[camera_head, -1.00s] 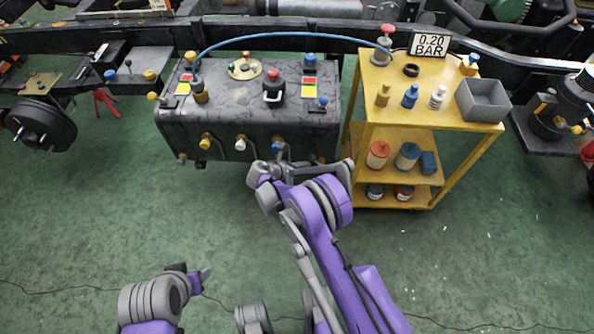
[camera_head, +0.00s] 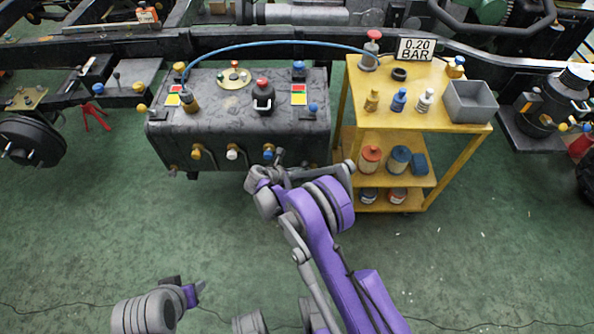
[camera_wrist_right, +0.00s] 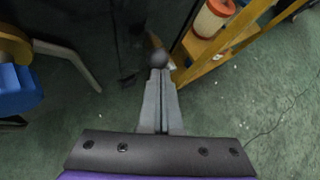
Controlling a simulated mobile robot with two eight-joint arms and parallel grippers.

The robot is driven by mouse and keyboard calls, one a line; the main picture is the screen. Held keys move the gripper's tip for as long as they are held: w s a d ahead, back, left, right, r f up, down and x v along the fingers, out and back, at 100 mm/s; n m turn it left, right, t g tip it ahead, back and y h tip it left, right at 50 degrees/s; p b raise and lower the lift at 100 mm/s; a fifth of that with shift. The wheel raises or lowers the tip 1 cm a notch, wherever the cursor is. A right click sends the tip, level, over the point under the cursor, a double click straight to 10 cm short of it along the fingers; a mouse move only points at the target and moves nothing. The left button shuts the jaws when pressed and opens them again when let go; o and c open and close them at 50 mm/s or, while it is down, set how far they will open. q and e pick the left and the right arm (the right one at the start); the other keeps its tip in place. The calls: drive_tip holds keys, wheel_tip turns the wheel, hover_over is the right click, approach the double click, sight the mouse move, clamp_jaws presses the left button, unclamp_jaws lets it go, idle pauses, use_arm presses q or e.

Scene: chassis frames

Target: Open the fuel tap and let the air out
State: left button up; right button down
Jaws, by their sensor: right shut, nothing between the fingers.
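The black fuel tank (camera_head: 225,135) stands at the frame rail. Along its front are a yellow tap (camera_head: 196,153), a white tap (camera_head: 231,154) and a blue tap (camera_head: 268,152). My right gripper (camera_head: 279,158) is just right of the blue tap, in front of the tank. In the right wrist view its fingers (camera_wrist_right: 160,85) are shut and empty. A small dark ball (camera_wrist_right: 158,59) shows at the fingertips; I cannot tell whether they touch. A blue handle (camera_wrist_right: 15,92) shows at the left edge. My left gripper (camera_head: 199,287) is low, away from the tank; its opening is unclear.
A blue hose (camera_head: 275,43) runs from the tank's top to the yellow cart (camera_head: 435,110) on the right. The cart carries bottles, a grey bin (camera_head: 470,104) and a sign reading 0.20 BAR (camera_head: 416,49). Its near left leg is close to my right arm. The floor in front is clear.

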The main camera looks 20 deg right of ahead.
drive_tip(key=shift+d+r+y, duration=0.2)
drive_tip(key=shift+y, duration=0.1)
drive_tip(key=s+d+r+m+t+y+b, duration=0.1)
drive_tip(key=s+d+m+y+b, duration=0.1)
drive_tip(key=d+y, duration=0.5)
drive_tip(key=shift+r+m+t, duration=0.4)
drive_tip(key=shift+m, duration=0.1)
drive_tip(key=shift+r, duration=0.1)
drive_tip(key=shift+r+p, duration=0.4)
drive_tip(key=shift+r, duration=0.3)
drive_tip(key=shift+a, duration=0.1)
